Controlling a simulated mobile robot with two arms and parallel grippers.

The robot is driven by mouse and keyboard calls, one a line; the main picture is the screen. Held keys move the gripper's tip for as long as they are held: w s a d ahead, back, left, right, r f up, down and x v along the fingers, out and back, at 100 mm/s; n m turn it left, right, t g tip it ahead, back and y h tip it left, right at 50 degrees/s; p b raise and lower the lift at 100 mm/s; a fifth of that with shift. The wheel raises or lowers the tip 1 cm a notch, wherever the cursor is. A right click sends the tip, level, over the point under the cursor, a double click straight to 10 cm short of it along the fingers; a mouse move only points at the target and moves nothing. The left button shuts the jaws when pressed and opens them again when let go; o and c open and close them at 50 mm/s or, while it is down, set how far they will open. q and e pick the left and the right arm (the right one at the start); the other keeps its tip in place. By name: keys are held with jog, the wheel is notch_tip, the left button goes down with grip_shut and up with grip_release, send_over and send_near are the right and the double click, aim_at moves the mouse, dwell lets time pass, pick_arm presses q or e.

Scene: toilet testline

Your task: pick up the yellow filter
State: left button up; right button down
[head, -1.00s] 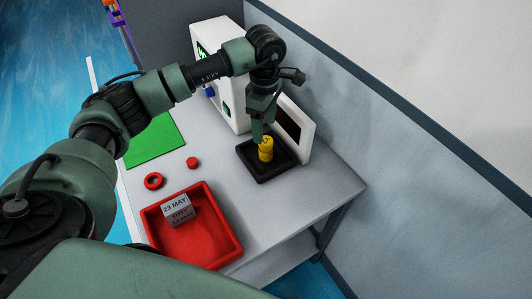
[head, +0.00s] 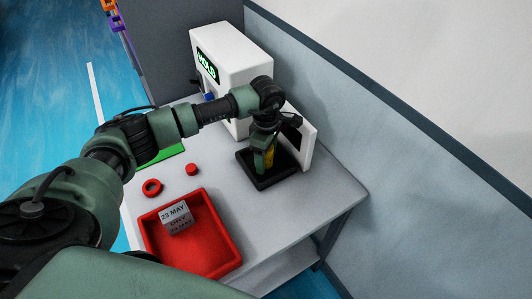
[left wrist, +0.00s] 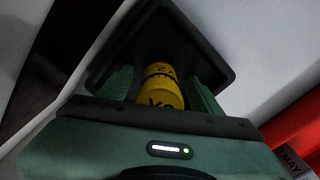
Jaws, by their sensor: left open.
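The yellow filter (head: 270,158) stands in the black tray (head: 253,178) beside the white machine. In the left wrist view the filter (left wrist: 160,84) shows dark markings and lies between the two green fingers, with the black tray (left wrist: 215,50) around it. My left gripper (head: 264,160) points down at the filter, and its fingers are open, one on each side of it. In the head view the gripper hides part of the filter. I cannot tell whether the fingers touch it. My right gripper is not in view.
A white machine with a green "HOLD" display (head: 208,67) stands at the back, with a white panel (head: 308,150) close beside the tray. A red bin (head: 219,255) holds a grey date block (head: 176,216). A red ring (head: 152,187), a red cap (head: 192,169) and a green mat (head: 163,154) lie nearby.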

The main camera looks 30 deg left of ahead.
pick_arm(q)
grip_shut()
notch_tip(320, 180, up, 20)
jog(key=b, duration=0.3)
dwell(0.5)
